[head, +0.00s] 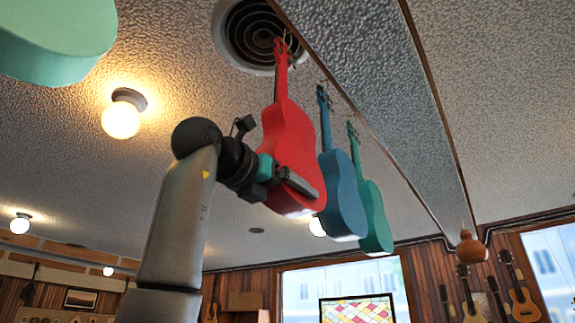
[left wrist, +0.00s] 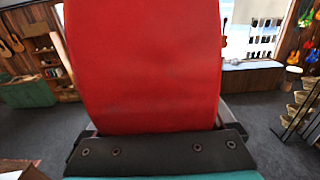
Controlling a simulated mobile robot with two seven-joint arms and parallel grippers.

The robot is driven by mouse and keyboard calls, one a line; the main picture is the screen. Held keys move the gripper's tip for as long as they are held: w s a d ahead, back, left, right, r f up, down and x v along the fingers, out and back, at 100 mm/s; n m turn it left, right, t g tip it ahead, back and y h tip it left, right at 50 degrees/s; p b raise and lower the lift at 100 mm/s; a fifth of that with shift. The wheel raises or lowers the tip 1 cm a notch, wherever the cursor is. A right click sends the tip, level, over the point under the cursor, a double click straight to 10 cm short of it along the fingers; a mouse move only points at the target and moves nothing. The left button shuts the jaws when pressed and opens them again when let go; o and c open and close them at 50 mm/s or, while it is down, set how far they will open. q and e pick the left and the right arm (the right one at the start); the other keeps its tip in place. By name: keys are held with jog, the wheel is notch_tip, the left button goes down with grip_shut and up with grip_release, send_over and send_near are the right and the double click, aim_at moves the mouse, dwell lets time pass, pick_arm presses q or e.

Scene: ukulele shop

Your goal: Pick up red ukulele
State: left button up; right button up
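The red ukulele (head: 288,135) hangs neck up below the ceiling in the head view, its headstock at a hook. My left gripper (head: 299,184) reaches up from the left to the lower part of its body, one dark finger lying across it. In the left wrist view the red ukulele (left wrist: 145,65) fills the middle, right in front of my left gripper (left wrist: 158,125), with a finger part showing at either side. My right gripper is in neither view.
A blue ukulele (head: 342,195) and a teal ukulele (head: 374,215) hang close to the right of the red one. A mint-green body (head: 58,40) hangs at the top left. A ceiling beam (head: 385,110) runs above. Open floor (left wrist: 255,130) shows below in the left wrist view.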

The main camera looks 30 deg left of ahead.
pick_arm(q)
grip_shut()
dwell(0.5)
jog(key=shift+r, duration=0.1)
